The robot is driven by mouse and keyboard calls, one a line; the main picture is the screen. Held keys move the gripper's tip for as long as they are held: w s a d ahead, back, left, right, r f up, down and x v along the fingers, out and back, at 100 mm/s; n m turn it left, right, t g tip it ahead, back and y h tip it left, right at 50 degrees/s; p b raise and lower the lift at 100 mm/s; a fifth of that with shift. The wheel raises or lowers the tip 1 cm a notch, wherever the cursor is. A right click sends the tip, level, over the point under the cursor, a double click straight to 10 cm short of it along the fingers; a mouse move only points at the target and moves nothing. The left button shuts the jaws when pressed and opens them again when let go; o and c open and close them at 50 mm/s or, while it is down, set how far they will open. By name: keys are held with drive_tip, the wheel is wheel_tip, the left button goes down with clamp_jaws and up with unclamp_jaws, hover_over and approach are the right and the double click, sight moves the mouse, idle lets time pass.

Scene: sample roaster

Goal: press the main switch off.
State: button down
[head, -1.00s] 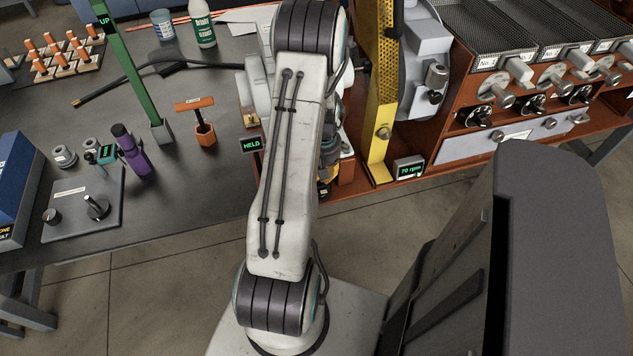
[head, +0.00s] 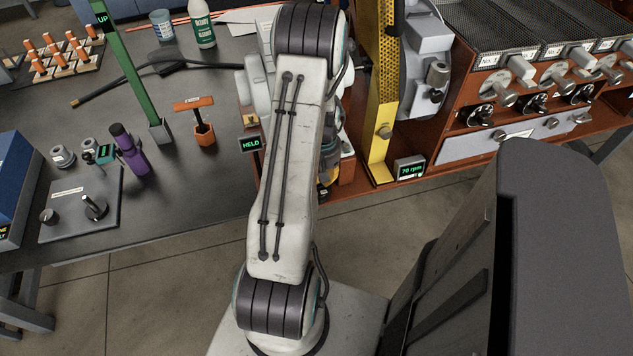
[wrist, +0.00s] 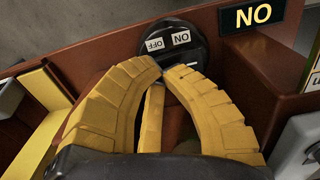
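The main switch (wrist: 205,51) is a round black part on a brown panel at the top middle of the wrist view. It carries small white labels for ON and OFF, which appear turned around. A lit display (wrist: 252,16) beside it reads as an upside-down ON. My gripper (wrist: 162,70) has ribbed yellow fingers, drawn together at the tips with nothing seen between them. The tips lie just in front of the switch's lower edge in the picture; I cannot tell whether they touch it. In the head view my arm mostly hides the gripper and the switch.
A yellow upright (head: 383,110) and a 70 rpm display (head: 410,170) stand right of my arm. The roaster's knobs and trays are farther right. A HELD display (head: 250,144), orange-handled tool (head: 204,130) and purple bottle (head: 130,150) stand on the dark bench to the left.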

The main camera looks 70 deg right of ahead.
drive_tip(key=shift+f+b, duration=0.3)
drive_tip(key=shift+f, duration=0.15)
drive_tip(key=shift+r, duration=0.1)
drive_tip(key=shift+r+p, duration=2.3)
drive_tip(key=shift+r, duration=1.2)
drive_tip(key=shift+a+f, duration=0.1)
